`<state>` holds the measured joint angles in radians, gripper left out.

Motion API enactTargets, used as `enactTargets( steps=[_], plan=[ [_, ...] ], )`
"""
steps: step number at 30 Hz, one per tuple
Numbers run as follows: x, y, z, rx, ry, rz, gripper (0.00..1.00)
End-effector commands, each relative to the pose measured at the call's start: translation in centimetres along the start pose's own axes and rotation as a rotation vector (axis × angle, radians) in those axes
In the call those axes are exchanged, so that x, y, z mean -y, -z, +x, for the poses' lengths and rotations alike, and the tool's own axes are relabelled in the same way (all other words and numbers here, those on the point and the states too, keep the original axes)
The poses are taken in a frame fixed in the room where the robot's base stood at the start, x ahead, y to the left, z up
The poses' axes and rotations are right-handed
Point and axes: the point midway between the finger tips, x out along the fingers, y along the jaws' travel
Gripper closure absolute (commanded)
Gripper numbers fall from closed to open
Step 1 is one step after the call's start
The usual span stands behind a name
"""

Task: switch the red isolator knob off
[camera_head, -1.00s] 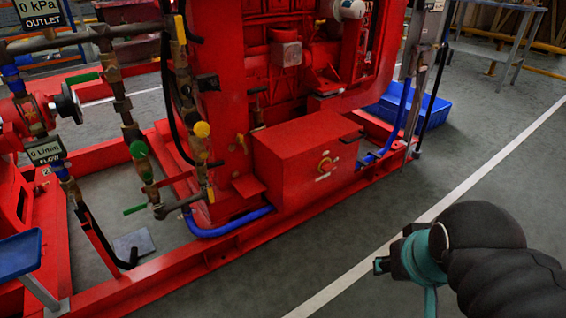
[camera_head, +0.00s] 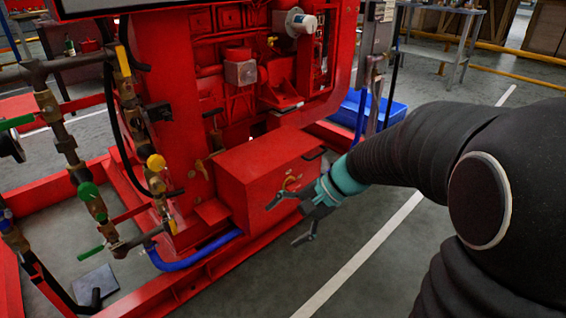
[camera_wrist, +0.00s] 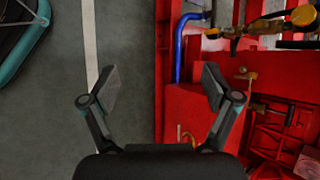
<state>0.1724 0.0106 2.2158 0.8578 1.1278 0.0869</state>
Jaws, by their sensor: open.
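The red box (camera_head: 253,168) stands low on the red skid. A yellow ring with a reddish middle (camera_head: 291,183), which looks like the isolator knob, is on its front face, partly hidden behind my gripper. Its on or off position is too small to tell. My gripper (camera_head: 285,224) is open and empty, in front of the box and just below and beside the knob. In the wrist view, the open fingers (camera_wrist: 160,78) have floor and skid edge between them. A yellow curve (camera_wrist: 184,134), probably the knob's ring, shows near the right finger.
Pipes with a yellow valve knob (camera_head: 156,163) and a green one (camera_head: 88,191) stand at the left. A blue hose (camera_head: 190,258) runs along the skid (camera_head: 200,280). A blue crate (camera_head: 375,110) sits behind the box. The floor in front is clear.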

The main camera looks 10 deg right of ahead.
Motion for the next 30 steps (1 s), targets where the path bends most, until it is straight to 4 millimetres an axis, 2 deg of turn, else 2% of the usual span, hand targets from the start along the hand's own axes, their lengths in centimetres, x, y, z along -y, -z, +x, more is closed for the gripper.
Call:
enactTargets(
  steps=[3,9,15,20,24,27,30],
  plan=[
    [1.8,3.2,1.0,0.079,0.104,0.157,0.12],
    [4.1,9.4,2.5,0.189,0.299,0.408,0.12],
    [4.7,16.9,3.8,0.275,0.507,0.652,0.12],
    [3.5,23.4,4.7,0.323,0.686,0.841,0.12],
    [1.2,29.0,5.6,0.346,0.843,0.994,0.12],
    [-0.8,32.3,6.1,0.352,0.941,1.082,0.12],
    [-2.6,34.6,6.5,0.352,1.018,1.144,0.12]
  ],
)
